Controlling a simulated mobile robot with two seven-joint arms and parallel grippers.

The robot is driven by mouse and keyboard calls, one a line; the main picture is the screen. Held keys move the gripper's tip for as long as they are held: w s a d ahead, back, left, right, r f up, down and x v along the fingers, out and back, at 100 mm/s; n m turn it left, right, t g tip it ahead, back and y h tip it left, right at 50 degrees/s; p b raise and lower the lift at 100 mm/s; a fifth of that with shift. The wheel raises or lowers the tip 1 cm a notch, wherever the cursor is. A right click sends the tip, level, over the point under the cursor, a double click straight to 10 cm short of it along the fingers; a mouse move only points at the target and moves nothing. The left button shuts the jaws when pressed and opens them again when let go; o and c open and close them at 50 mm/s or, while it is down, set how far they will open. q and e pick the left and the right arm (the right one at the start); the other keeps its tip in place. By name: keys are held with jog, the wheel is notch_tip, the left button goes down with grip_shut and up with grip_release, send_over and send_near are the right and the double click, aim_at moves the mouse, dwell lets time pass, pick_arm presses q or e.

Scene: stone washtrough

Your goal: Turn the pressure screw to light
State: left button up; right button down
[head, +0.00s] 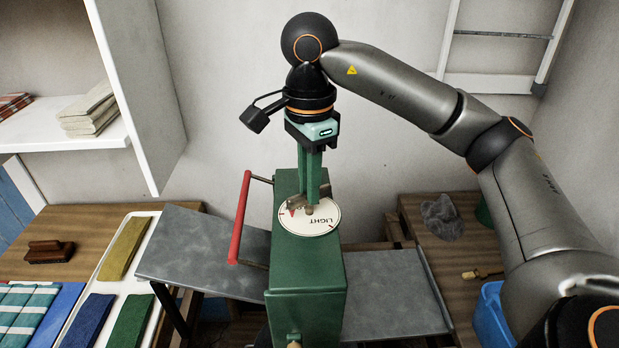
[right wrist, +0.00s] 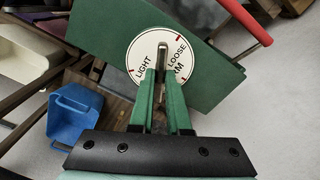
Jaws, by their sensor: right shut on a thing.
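The pressure screw's small metal handle (head: 294,202) stands over a round white dial (head: 325,228) on top of a green machine housing (head: 305,268). The word LIGHT reads on the dial's right side in the head view. A small red pointer or mark shows at the dial's left. In the right wrist view the dial (right wrist: 140,45) shows LIGHT, LOOSE and a partly covered word ending in M, with red marks at its rim. My right gripper (head: 311,188) points down and is shut on the metal handle (right wrist: 162,50). My left gripper is out of view.
A red crank bar (head: 240,217) stands left of the housing. Grey boards (head: 195,250) extend on both sides. A white tray with folded cloths (head: 123,246) lies left. A grey rag (head: 441,216) and blue container (head: 491,315) are at right.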

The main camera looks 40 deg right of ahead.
jog(key=n+p, duration=0.1)
jog(key=n, duration=0.4)
jog(key=shift+n, duration=0.3)
jog(key=n, duration=1)
jog(key=shift+n+p, duration=0.35)
jog(key=shift+n, duration=0.05)
jog(key=n, duration=0.4)
jog(key=shift+n, duration=0.4)
jog(key=c, duration=0.9)
grip_release()
jog(key=shift+r, duration=0.1)
